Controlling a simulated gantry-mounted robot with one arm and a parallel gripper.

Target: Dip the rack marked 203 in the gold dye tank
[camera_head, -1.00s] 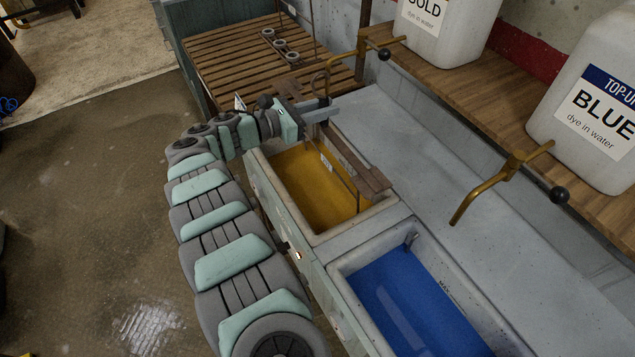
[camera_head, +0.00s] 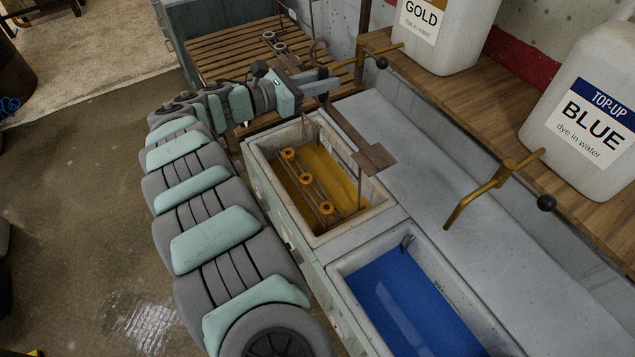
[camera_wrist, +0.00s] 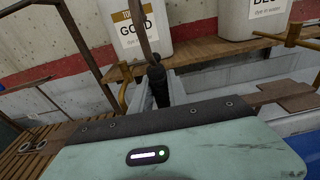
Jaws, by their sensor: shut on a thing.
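My gripper (camera_head: 322,87) is above the far end of the gold dye tank (camera_head: 388,203), shut on the upright handle of a dark rack (camera_head: 374,158). The handle also shows between the jaws in the wrist view (camera_wrist: 156,82). The rack's top bar runs over the tank, with thin rods hanging down into it. Three gold-coloured rings (camera_head: 305,178) on its lower bars show clear of the gold dye (camera_head: 340,180), within the tank's walls as seen from here. No readable number shows on the rack now.
A blue dye tank (camera_head: 415,310) adjoins the gold one. A slatted bench (camera_head: 225,60) behind holds grey rings (camera_head: 280,47). Brass taps (camera_head: 490,185) and the gold (camera_head: 440,40) and blue (camera_head: 585,120) top-up containers are along the right, on or by a wooden shelf (camera_head: 470,95).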

